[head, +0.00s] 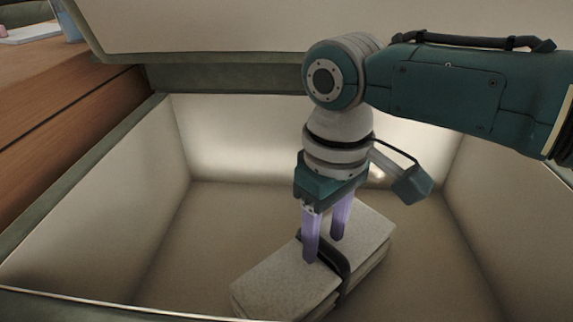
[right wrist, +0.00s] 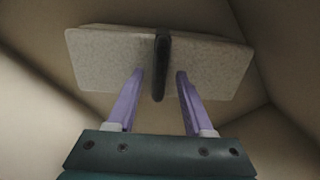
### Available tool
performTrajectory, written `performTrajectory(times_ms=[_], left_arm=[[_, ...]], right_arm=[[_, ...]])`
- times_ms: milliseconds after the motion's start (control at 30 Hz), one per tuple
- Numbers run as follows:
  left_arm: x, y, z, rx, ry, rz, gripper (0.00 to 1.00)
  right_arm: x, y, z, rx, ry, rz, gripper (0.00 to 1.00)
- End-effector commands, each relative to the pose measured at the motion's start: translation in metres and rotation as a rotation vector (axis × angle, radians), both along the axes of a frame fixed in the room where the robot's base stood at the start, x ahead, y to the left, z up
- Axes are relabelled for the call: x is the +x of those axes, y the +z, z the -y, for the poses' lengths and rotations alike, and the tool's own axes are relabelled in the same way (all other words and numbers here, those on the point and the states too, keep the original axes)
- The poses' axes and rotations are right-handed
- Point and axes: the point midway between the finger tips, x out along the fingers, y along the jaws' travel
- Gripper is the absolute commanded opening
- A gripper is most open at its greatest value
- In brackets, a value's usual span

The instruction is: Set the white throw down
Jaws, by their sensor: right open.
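The white throw (head: 275,280) is a folded, pale speckled bundle with a dark strap (head: 335,262) around its middle. It lies on the floor of an open, lit storage compartment. It also shows in the right wrist view (right wrist: 105,60), with the strap (right wrist: 161,65) between the finger lines. My right gripper (head: 325,248) points down over the throw, its two purple fingers apart on either side of the strap. In the right wrist view the gripper (right wrist: 160,80) is open; whether the fingertips touch the throw I cannot tell. My left gripper is not in view.
The compartment has pale walls (head: 100,225) and a green rim (head: 85,160). A raised panel (head: 220,25) stands behind it. A wooden surface (head: 60,110) lies to the left, with a white item (head: 30,34) on it. Bare floor (head: 215,225) shows left of the throw.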

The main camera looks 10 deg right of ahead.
Motion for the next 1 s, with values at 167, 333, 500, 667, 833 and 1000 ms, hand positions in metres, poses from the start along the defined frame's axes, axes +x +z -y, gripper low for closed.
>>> performTrajectory(times_ms=[167, 333, 500, 667, 833, 1000], left_arm=[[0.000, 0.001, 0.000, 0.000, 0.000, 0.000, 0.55], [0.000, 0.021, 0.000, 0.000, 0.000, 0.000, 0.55], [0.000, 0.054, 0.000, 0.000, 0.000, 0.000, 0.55], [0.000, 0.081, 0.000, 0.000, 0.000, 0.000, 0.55], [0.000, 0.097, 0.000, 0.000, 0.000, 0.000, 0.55], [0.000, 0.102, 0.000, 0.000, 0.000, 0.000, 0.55]], right_arm=[[0.000, 0.002, 0.000, -0.001, 0.000, 0.000, 0.52], [0.000, 0.025, 0.000, 0.000, -0.001, 0.000, 0.52], [0.000, 0.063, 0.000, -0.001, 0.000, 0.000, 0.52], [0.000, 0.096, 0.000, 0.000, 0.000, 0.001, 0.52], [0.000, 0.117, 0.000, 0.000, 0.000, 0.000, 0.52], [0.000, 0.124, 0.000, 0.000, -0.001, -0.001, 0.52]])
